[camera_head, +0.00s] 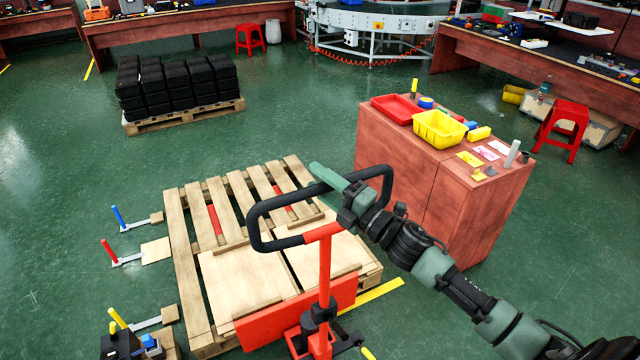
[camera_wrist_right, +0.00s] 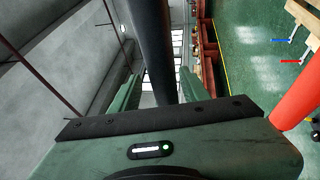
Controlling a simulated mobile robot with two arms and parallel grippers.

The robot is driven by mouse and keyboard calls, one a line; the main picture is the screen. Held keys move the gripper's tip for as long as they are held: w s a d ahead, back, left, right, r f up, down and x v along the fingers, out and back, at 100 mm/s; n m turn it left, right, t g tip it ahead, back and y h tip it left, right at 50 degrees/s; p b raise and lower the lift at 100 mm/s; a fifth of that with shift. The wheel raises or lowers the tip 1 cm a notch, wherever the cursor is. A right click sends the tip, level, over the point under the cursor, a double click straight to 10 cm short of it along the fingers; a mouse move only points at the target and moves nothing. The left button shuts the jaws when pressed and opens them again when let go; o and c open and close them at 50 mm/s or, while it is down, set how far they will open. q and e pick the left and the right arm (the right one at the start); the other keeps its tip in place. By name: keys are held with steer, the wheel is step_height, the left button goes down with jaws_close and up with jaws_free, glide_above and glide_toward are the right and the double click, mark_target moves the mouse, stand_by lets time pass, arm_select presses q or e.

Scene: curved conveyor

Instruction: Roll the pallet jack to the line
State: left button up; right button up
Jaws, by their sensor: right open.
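The red pallet jack (camera_head: 325,262) stands at the bottom centre of the head view, its black loop handle (camera_head: 262,222) raised on a red post. Its red body (camera_head: 290,315) is against the near side of a wooden pallet (camera_head: 178,255); its forks show as red strips between the slats. My right gripper (camera_head: 328,178) is open at the handle's top right. In the right wrist view, the black handle bar (camera_wrist_right: 153,45) runs between the spread green fingers. Whether they touch it cannot be told. My left gripper is not in view.
A reddish cabinet (camera_head: 400,170) with red and yellow trays stands right of the pallet. A yellow floor strip (camera_head: 375,296) lies beside the pallet. A loaded pallet (camera_head: 185,115) stands at back left, a curved conveyor (camera_head: 370,25) behind. Small coloured-handled items (camera_head: 120,218) lie left. Green floor is open between.

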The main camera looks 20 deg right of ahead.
steer(key=shift+s, duration=0.3)
steer(key=shift+f, duration=0.15)
steer(key=shift+s+d+f, duration=0.15)
steer(key=shift+f, duration=0.05)
steer(key=b+v, duration=0.2)
steer(key=v, duration=0.4)
steer(key=shift+s+r+b, duration=0.1)
steer(key=shift+s+b, duration=0.15)
steer(key=shift+b, duration=0.15)
steer(key=shift+s+d, duration=0.2)
steer(key=shift+s, duration=0.25)
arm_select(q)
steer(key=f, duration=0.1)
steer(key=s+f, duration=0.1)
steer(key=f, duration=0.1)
arm_select(e)
steer(key=shift+r, duration=0.1)
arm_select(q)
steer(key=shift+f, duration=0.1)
